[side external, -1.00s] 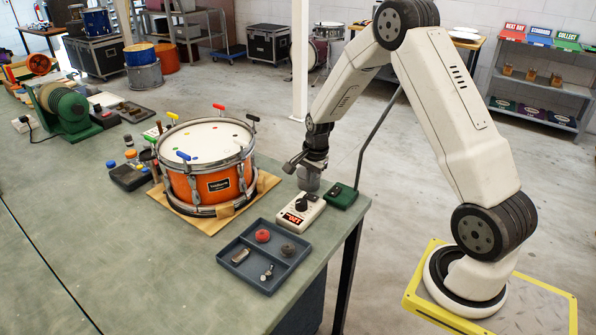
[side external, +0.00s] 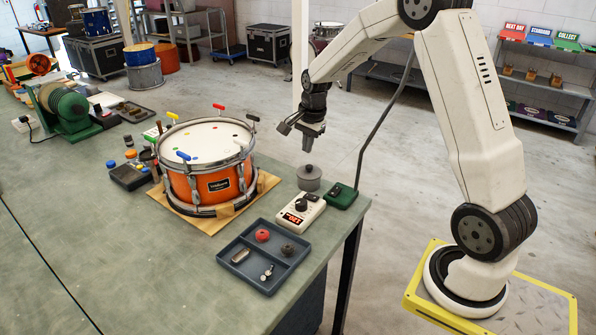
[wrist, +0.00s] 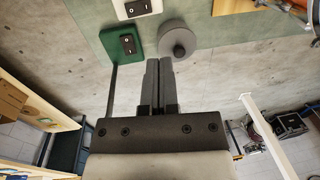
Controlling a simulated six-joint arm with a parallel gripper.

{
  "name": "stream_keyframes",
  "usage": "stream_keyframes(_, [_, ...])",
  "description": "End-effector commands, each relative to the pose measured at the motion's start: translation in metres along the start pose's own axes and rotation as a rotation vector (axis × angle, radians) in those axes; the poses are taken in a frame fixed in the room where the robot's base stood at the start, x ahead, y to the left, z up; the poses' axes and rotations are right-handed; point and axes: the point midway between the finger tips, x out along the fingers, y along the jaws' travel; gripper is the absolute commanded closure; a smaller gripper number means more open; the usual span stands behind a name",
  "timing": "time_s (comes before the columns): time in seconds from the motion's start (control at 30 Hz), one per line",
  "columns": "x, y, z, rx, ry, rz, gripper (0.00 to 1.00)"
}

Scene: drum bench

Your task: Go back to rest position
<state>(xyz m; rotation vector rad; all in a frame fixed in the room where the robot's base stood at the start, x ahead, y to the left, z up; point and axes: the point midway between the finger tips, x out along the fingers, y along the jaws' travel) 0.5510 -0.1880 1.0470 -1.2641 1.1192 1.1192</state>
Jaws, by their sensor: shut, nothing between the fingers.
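My gripper (side external: 308,147) is raised above the right edge of the bench in the side view, pointing down. In the wrist view its two fingers (wrist: 158,62) are together with nothing between them. A grey round pot-like piece with a knob on top (side external: 309,178) stands on the bench below my gripper, apart from it. It also shows just beyond the fingertips in the wrist view (wrist: 178,38).
An orange drum (side external: 215,188) with coloured keys on its rim stands on a wooden board. A white dial box (side external: 301,210), a green box (side external: 341,196) and a dark divided tray (side external: 264,256) are near the bench edge. Space above the bench edge is clear.

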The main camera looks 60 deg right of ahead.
Motion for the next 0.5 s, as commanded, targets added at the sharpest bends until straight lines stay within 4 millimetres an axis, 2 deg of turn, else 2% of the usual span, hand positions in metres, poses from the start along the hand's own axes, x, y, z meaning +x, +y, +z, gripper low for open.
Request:
stream_keyframes(0.27, [0.000, 0.001, 0.004, -0.024, 0.001, -0.001, 1.00])
stream_keyframes(0.37, [-0.002, 0.004, 0.013, -0.079, 0.003, -0.005, 1.00])
stream_keyframes(0.5, [-0.003, 0.014, 0.037, -0.231, 0.009, -0.011, 1.00])
